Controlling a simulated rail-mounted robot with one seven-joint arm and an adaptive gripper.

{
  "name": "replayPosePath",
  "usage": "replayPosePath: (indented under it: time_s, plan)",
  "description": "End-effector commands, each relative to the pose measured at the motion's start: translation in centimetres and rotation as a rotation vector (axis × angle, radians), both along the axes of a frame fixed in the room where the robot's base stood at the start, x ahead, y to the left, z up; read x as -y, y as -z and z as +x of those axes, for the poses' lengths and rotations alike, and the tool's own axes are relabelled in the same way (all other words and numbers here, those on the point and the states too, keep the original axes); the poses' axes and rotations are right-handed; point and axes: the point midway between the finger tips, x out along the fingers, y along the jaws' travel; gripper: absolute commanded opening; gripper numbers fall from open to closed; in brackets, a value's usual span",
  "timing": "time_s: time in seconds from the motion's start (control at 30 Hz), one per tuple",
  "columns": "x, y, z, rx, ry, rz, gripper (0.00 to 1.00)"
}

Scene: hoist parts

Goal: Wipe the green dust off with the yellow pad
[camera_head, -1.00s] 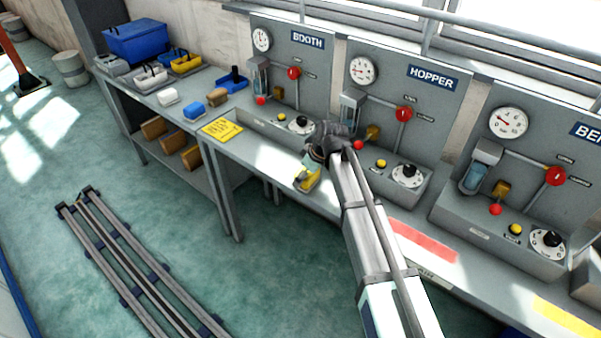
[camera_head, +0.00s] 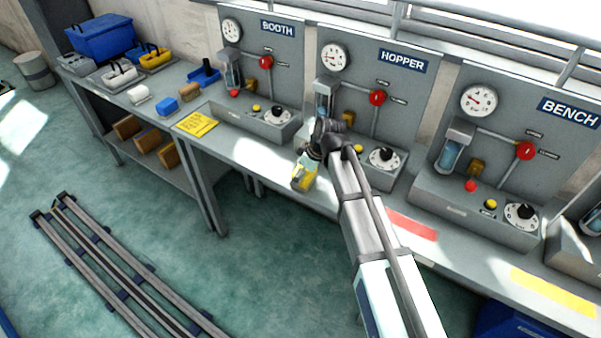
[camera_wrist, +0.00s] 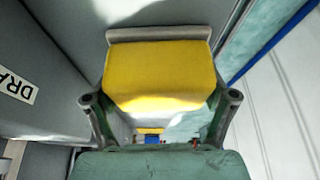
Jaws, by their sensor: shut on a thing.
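My gripper (camera_head: 304,178) is shut on the yellow pad (camera_head: 303,182), at the front of the bench below the HOPPER panel. In the wrist view the yellow pad (camera_wrist: 160,70) fills the space between the fingers, with a grey strip along its far edge. I cannot tell whether the pad touches the bench. I cannot make out green dust in either view; my wrist and arm hide part of the bench by the HOPPER panel.
The grey bench (camera_head: 258,158) runs under the BOOTH, HOPPER and BENCH panels, with dials and red valves. A yellow sign (camera_head: 197,123), red strip (camera_head: 412,225) and yellow strip (camera_head: 555,290) mark its top. Blocks and bins stand at left. Floor rails (camera_head: 110,265) lie in front.

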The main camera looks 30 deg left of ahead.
Motion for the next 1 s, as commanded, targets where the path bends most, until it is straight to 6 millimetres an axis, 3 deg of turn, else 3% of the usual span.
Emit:
replayPosePath:
  time_s: [0.6,1.0]
  plan:
    - [-0.1,-5.0,0.0,0.001,0.0,0.002,0.36]
    - [-0.1,-5.1,-0.2,0.001,0.0,0.003,0.36]
